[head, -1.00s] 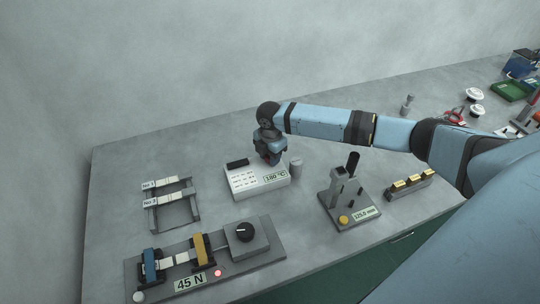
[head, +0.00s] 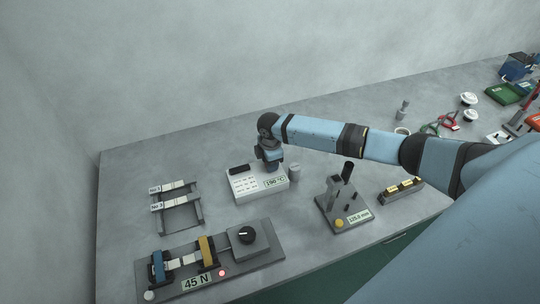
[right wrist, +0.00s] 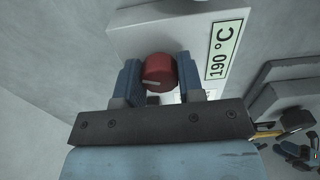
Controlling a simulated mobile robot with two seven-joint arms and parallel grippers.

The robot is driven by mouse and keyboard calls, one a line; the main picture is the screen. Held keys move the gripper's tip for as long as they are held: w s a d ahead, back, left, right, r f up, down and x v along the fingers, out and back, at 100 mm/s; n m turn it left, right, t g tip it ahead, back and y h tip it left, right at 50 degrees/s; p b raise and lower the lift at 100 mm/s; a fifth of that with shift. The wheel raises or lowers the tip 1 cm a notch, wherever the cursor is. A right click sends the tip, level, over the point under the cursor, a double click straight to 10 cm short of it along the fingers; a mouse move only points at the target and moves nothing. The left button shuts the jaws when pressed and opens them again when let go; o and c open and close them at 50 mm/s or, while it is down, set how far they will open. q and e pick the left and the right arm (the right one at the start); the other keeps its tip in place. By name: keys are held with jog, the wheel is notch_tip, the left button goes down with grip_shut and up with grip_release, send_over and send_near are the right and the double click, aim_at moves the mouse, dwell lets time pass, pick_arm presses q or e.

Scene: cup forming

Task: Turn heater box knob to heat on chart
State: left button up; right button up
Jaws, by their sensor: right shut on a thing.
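The heater box (head: 238,196) is a white box on the bench in the head view. Its display (head: 275,182) reads 190 °C, and the same reading shows on the display in the right wrist view (right wrist: 222,50). Rows of small chart print (head: 245,185) are on its top, too small to read. The red knob (right wrist: 158,70) with a pale pointer line sits between the fingers of my right gripper (right wrist: 159,78), which is shut on it. In the head view my right gripper (head: 271,164) hides the knob. My left gripper is not in view.
A grey cylinder (head: 295,172) stands close to the box's right side. A lever device (head: 340,205) marked 125.0 mm is further right. A 45 N rig (head: 246,239) with a black dial is in front. A rack (head: 178,207) with white strips is left.

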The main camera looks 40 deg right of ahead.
jog(key=shift+r+m+p, duration=0.2)
jog(key=shift+m+p, duration=0.4)
jog(key=shift+m, duration=0.1)
jog(key=shift+f+m+p, duration=0.1)
jog(key=shift+m+p, duration=0.4)
jog(key=shift+m, duration=0.1)
jog(key=o, duration=0.9)
notch_tip(320, 180, up, 14)
jog(key=shift+f+b, duration=0.15)
jog(key=shift+b, duration=0.35)
